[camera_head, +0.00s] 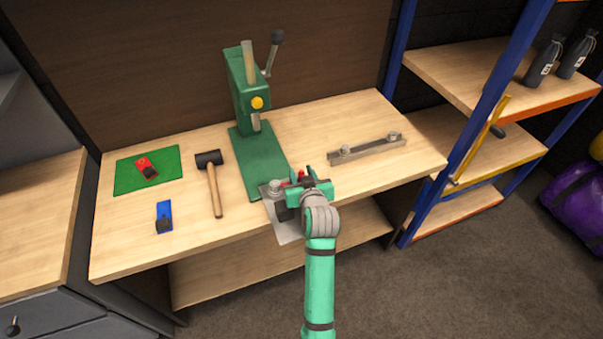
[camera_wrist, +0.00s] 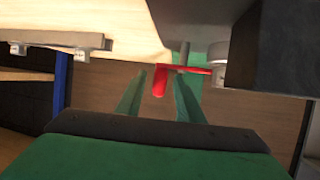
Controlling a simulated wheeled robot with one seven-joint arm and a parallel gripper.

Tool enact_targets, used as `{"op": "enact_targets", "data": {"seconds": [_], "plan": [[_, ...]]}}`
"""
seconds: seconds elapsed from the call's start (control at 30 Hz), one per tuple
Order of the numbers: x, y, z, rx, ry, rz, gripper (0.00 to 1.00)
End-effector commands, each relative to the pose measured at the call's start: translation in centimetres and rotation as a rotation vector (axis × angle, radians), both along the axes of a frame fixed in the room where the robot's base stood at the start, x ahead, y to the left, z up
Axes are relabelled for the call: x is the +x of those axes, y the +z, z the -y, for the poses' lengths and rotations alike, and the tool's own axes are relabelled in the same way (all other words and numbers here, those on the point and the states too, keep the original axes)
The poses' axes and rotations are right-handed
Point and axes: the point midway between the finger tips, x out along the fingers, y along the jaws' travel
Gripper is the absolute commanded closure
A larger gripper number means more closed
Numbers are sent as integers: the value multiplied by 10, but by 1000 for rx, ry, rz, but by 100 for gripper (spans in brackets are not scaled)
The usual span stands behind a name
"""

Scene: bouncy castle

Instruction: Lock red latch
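A red latch (camera_wrist: 160,82) shows in the wrist view as a thin red plate with a short rounded handle, beside a grey metal post. My gripper (camera_wrist: 160,76) has its two green fingers apart, one on each side of the handle, with visible gaps. How far the handle reaches between the fingers in depth is hard to tell. In the head view my gripper (camera_head: 308,184) is over the front edge of the bench, and a bit of red latch (camera_head: 301,175) shows behind it. The gripper and wrist hide most of the latch and its mount there.
The workbench (camera_head: 330,120) holds a green press (camera_head: 246,90), a mallet (camera_head: 212,180), a metal bar (camera_head: 366,149), a blue clamp-like piece (camera_head: 164,216) and a red piece (camera_head: 147,167) on a green mat (camera_head: 128,180). A metal plate (camera_head: 288,230) lies by my gripper. Shelves stand right.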

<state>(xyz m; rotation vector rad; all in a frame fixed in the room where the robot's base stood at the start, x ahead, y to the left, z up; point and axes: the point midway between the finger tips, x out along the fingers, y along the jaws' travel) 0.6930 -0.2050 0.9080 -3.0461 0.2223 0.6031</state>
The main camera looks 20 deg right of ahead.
Motion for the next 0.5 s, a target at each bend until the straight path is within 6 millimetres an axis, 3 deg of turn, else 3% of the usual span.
{"op": "enact_targets", "data": {"seconds": [0.33, 0.5], "plan": [[-3, 0, 0, 1, -1, -1, 66], [-21, 8, -3, 1, -1, 0, 66]]}}
